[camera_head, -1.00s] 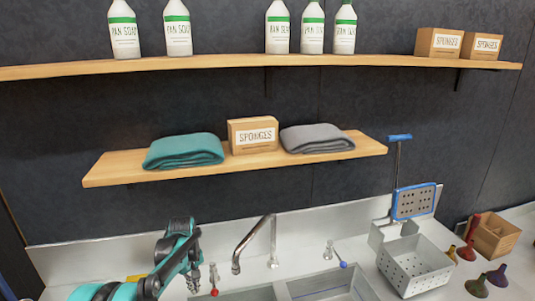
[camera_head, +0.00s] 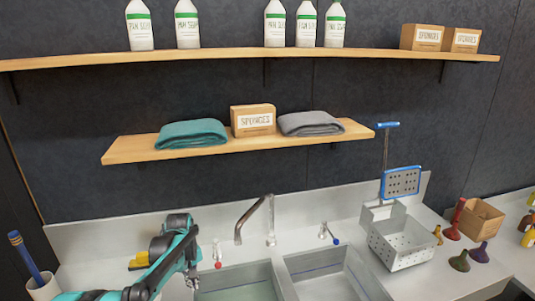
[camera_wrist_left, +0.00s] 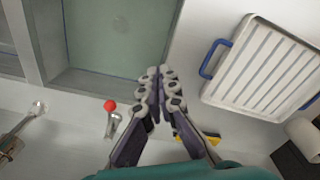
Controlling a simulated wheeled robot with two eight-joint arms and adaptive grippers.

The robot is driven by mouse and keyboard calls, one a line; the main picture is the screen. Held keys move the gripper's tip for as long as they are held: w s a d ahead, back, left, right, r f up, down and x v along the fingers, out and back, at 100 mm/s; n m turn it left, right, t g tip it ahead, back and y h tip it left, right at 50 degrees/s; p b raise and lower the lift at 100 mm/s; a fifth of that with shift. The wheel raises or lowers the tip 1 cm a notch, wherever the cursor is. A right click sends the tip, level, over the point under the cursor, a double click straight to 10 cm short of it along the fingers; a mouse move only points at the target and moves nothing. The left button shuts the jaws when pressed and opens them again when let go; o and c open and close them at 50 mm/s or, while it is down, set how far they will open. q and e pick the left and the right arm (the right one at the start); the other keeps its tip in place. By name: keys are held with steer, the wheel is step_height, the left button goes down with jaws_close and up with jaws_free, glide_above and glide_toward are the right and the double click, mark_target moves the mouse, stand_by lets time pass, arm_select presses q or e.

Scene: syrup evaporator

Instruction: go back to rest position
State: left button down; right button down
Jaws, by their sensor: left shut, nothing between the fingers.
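My left gripper (camera_head: 191,275) hangs at the left side of the sink in the head view, its arm coming in from the lower left. In the left wrist view the left gripper (camera_wrist_left: 158,75) has its fingertips together with nothing between them, over the near rim of the sink basin (camera_wrist_left: 118,30). The red-knobbed tap handle (camera_wrist_left: 110,108) is beside the fingers, apart from them. My right gripper is in neither view.
The faucet (camera_head: 256,215) and the blue-knobbed handle (camera_head: 330,233) stand behind the sink. A perforated metal basket (camera_head: 402,243) is to the right. A white ribbed tray with blue handles (camera_wrist_left: 262,70) and a yellow item (camera_wrist_left: 210,138) lie near the left gripper. Shelves hold towels and boxes.

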arm_select(q)
steer(key=s+d+r+m+t+b, duration=0.2)
steer(key=s+b, duration=0.1)
steer(key=s, duration=0.4)
steer(key=s+d+r+m+t+b, duration=0.15)
steer(key=s+b, duration=0.25)
steer(key=s, duration=0.4)
steer(key=s+d+f+m+t+b, duration=0.1)
steer(key=s+f+m+b, duration=0.1)
steer(key=s, duration=0.3)
steer(key=s+d+f+m+t+b, duration=0.1)
steer(key=s+f+m+t+b, duration=0.1)
steer(key=s+f, duration=0.3)
steer(key=shift+s+d+m, duration=0.35)
steer(key=shift+s, duration=0.3)
steer(key=shift+d+f, duration=0.1)
